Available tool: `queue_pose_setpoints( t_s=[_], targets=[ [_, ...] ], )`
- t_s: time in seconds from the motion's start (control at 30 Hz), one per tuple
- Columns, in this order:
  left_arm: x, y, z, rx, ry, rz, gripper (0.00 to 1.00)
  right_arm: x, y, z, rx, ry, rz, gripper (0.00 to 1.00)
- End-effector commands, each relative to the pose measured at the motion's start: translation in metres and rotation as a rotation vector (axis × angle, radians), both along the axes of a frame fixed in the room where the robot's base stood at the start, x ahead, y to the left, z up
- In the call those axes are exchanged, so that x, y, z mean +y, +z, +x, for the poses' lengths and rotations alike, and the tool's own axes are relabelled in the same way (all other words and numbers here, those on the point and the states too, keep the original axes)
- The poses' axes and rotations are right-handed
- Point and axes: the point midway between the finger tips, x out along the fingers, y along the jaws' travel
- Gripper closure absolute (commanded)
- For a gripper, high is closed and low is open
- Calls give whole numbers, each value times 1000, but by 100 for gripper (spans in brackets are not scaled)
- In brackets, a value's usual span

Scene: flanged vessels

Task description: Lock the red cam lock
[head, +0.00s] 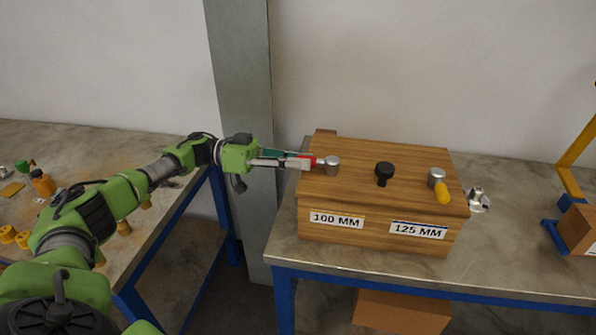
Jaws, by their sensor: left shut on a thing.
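The red cam lock (332,166) is at the left end of the wooden box top. Its round grey hub shows, and its red handle points left, toward my arm. My left gripper (303,161) comes in from the left and is shut on the red handle. The fingers hide much of the handle. My right gripper is not in view.
The wooden box (375,222) stands on a metal-topped table (500,262). A black knob (384,170) and a yellow-handled cam lock (439,186) are on its top. A small metal part (478,200) lies right of the box. A grey pillar (243,90) stands behind my left wrist.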

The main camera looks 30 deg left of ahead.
Motion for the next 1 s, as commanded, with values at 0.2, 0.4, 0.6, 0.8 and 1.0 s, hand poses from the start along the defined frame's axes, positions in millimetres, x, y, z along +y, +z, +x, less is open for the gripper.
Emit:
queue_pose_setpoints(
  t_s=[0.2, 0.4, 0.6, 0.8, 1.0],
  targets=[
    [2, 2, 4, -5, -24, -2, 100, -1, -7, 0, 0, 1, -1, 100],
    [2, 3, 4, -4, -27, -2, 100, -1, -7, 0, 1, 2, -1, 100],
    [2, 3, 4, -6, -27, -3, 100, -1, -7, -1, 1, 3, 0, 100],
    [1, 2, 3, -4, -29, -2, 66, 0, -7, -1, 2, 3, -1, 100],
    [1, 1, 3, -3, -31, -2, 66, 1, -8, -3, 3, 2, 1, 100]
  ],
)
